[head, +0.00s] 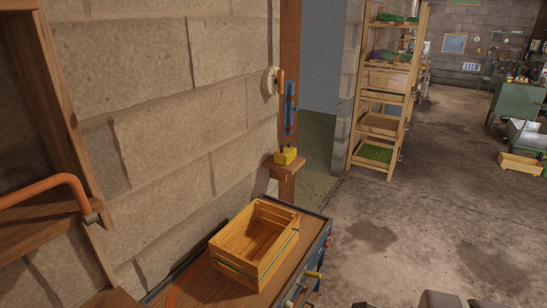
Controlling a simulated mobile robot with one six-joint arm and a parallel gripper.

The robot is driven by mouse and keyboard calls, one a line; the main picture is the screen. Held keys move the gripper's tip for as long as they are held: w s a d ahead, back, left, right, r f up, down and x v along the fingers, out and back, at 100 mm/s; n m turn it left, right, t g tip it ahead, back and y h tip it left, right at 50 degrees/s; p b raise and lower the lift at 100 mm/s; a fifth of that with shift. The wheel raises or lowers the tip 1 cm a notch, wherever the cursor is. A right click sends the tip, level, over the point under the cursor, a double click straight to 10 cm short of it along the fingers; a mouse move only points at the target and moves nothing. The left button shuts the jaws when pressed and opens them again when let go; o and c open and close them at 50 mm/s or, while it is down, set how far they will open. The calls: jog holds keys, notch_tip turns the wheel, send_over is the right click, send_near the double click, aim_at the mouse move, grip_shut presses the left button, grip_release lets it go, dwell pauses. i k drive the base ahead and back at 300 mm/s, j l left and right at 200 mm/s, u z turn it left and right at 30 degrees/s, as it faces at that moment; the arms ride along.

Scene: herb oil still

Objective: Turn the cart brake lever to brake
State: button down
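No part that I can clearly tell to be the cart brake lever shows in the head view. A low cart or bench (205,287) with a wooden top and dark blue edges stands at the bottom centre, cut off by the frame. On its right side are a small red knob (328,243) and a yellow-ended handle (314,274). I cannot tell whether either is the brake lever, or how it is set. My gripper is not in view.
An empty wooden crate (290,250) stands on the top. A yellow block (285,156) sits on a wooden ledge by the block wall. A wooden shelf rack (382,95) stands beyond. The concrete floor (425,190) to the right is mostly clear; a yellow crate (521,164) lies farther off.

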aim_at(329, 238)
jog(key=i+l, duration=0.65)
jog(key=l, duration=0.2)
jog(key=i+l, duration=0.3)
jog(key=i+l+u, duration=0.1)
jog(key=i+l, duration=0.2)
jog(key=l, duration=0.25)
